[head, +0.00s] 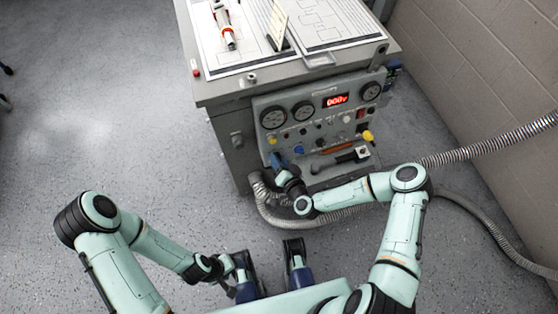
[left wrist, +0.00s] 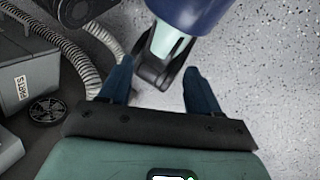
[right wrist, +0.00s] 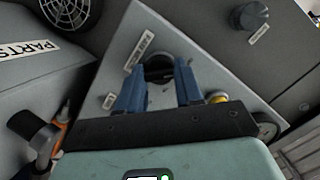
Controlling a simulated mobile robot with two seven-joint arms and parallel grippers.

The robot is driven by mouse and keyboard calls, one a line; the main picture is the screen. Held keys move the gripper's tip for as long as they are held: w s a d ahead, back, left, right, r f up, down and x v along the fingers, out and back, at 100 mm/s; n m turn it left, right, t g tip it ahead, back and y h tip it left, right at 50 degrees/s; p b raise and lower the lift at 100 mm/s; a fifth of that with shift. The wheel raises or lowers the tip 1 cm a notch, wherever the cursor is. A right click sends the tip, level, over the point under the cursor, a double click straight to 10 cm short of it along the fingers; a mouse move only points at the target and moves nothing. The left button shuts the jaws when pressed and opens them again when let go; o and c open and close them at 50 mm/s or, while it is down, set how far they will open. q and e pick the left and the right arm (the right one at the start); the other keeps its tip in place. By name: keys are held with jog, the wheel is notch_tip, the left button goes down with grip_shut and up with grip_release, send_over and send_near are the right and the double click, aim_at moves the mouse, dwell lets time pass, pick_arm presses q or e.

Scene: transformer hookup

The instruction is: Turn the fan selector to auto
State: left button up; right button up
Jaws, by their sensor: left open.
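The grey control panel (head: 313,125) is on the front of a cabinet, with gauges, a red display and several knobs. My right gripper (head: 278,161) is at the panel's lower left. In the right wrist view its blue fingers (right wrist: 159,75) stand on either side of a round dark knob (right wrist: 159,68) and appear to touch it. A small label (right wrist: 133,52) beside the knob is unreadable, so I cannot confirm that this is the fan selector or read its setting. My left gripper (left wrist: 158,82) is open and empty, low over the floor in front of the cabinet.
A ribbed grey hose (head: 345,212) runs below the panel. Papers and a red-and-white part (head: 225,29) lie on the cabinet top (head: 270,78). A box marked PARTS (right wrist: 35,68) shows in the right wrist view. The floor (head: 110,120) at the left is clear.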

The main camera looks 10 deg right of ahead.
pick_arm(q)
jog(key=shift+f, duration=0.15)
pick_arm(e)
jog(key=shift+m, duration=0.4)
pick_arm(q)
jog(key=shift+t+y, duration=0.3)
jog(key=shift+t, duration=0.5)
jog(key=w+f+b, duration=0.1)
jog(key=w+a+f+b, duration=0.1)
jog(key=w, duration=0.1)
jog(key=w+a+f+b, duration=0.1)
jog(key=shift+w+f, duration=0.15)
jog(key=shift+f, duration=0.05)
pick_arm(e)
jog(key=m, duration=0.3)
jog(key=m+t+y, duration=0.1)
jog(key=m, duration=0.3)
jog(key=shift+f, duration=0.15)
jog(key=shift+m, duration=0.4)
jog(key=o, duration=1)
jog(key=shift+s+d, duration=0.1)
